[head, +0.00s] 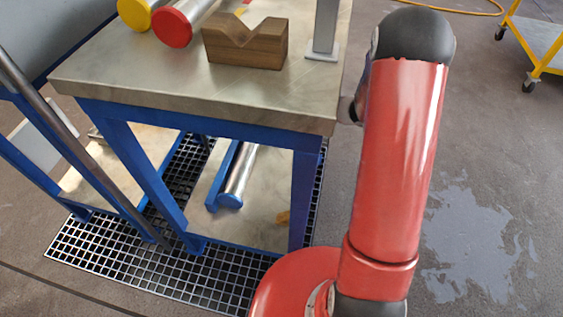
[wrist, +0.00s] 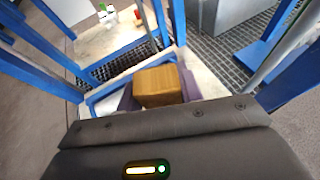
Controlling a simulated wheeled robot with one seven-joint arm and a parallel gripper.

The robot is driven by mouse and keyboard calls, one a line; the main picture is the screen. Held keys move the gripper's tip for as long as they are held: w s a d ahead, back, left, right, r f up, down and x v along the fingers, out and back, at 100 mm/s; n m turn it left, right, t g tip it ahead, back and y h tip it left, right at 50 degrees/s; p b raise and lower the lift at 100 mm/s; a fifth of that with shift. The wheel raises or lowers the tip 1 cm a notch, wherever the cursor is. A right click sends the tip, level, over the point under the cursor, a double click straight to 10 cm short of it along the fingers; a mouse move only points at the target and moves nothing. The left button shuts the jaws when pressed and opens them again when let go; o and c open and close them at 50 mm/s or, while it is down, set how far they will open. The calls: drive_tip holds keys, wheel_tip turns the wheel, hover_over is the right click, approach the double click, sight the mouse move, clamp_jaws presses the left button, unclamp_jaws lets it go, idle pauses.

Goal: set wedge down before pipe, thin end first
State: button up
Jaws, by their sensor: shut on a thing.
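In the wrist view my gripper (wrist: 158,92) is shut on a brown wooden block (wrist: 158,84), the wedge by its place in the jaws. Dark fingers flank it; its taper and which end is thin cannot be told. In the head view a steel pipe with a blue cap (head: 240,175) lies on the low shelf under the table, beside a blue rail. My gripper is not clearly visible there.
A worktable (head: 140,95) on blue legs stands over the shelf. On it are a wooden V-block (head: 246,45), a red-capped pipe (head: 172,27) and a yellow-capped one (head: 134,13). A dark grating (head: 130,265) covers the floor; a yellow cart (head: 540,60) stands far right.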

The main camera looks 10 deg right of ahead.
sight(290, 160)
drive_tip(key=f+n+g+y+b, duration=0.1)
drive_tip(key=f, duration=0.7)
drive_tip(key=w+a+f+n+g+y+b, duration=0.1)
drive_tip(key=f+n, duration=0.1)
drive_tip(key=f, duration=0.6)
drive_tip(key=f+n+g+b, duration=0.1)
drive_tip(key=f+b, duration=0.1)
drive_tip(key=f, duration=0.7)
drive_tip(key=shift+w+a+f+g+y, duration=0.1)
drive_tip(key=shift+w+a+g+y, duration=0.15)
drive_tip(key=shift+w+g+y, duration=0.15)
drive_tip(key=shift+f, duration=0.2)
drive_tip(key=o, duration=1.1)
drive_tip(key=shift+c, duration=0.2)
drive_tip(key=shift+r, duration=0.15)
